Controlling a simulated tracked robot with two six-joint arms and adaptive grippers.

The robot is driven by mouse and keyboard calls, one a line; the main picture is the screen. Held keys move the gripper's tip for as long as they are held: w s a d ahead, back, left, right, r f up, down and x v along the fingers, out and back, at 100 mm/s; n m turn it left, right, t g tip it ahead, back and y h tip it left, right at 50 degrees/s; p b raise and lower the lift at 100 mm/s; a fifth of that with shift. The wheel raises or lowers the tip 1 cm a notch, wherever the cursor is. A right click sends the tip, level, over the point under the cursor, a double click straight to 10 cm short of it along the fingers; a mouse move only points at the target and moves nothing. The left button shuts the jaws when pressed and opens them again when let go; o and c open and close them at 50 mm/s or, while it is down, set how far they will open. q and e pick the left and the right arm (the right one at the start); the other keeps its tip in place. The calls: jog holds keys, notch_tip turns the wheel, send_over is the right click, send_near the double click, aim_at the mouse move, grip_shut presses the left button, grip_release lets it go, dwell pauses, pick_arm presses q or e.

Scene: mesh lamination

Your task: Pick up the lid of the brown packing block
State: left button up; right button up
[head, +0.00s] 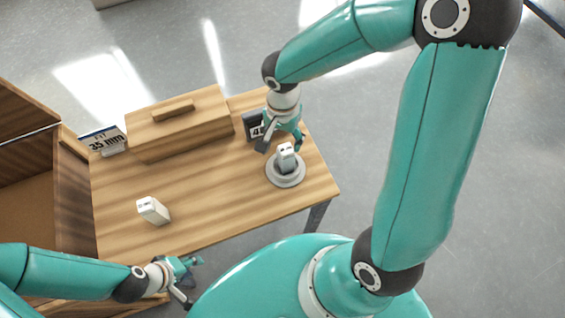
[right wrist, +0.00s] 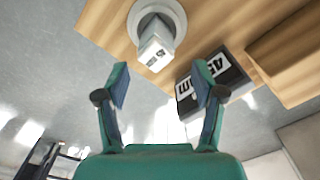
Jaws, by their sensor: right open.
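The brown packing block (head: 185,142) stands at the back of the wooden table in the head view. Its lid (head: 205,108) is on top, with a raised wooden bar handle (head: 173,111). Part of the block (right wrist: 290,55) shows at the right edge of the right wrist view. My right gripper (head: 281,147) is open and empty, to the right of the block, close to a white block (head: 286,157) on a round grey base (head: 286,178). In the right wrist view my right gripper (right wrist: 162,85) has nothing between its fingers. My left gripper (head: 193,281) is open and empty at the table's front, away from the lid.
A "35 mm" sign (head: 103,143) stands left of the packing block. A "45" sign (head: 253,127) stands at its right, near my right gripper. Another white block (head: 153,210) stands at the table's front left. A wooden cabinet (head: 76,195) borders the left side. The table's middle is clear.

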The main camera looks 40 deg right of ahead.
aim_at(283, 151)
notch_tip(283, 151, down, 4)
jog(key=shift+f+b, duration=0.1)
jog(key=shift+b, duration=0.75)
jog(key=shift+d+f+b, duration=0.25)
jog(key=shift+f+b, duration=0.25)
jog(key=shift+f, duration=0.85)
jog(key=shift+d+f+b, duration=0.25)
jog(key=shift+f+b, duration=0.25)
jog(key=shift+f, duration=0.8)
pick_arm(q)
notch_tip(283, 151, down, 5)
jog(key=shift+r, duration=0.2)
pick_arm(e)
jog(key=shift+c, duration=0.3)
grip_shut()
jog(key=shift+r, duration=0.2)
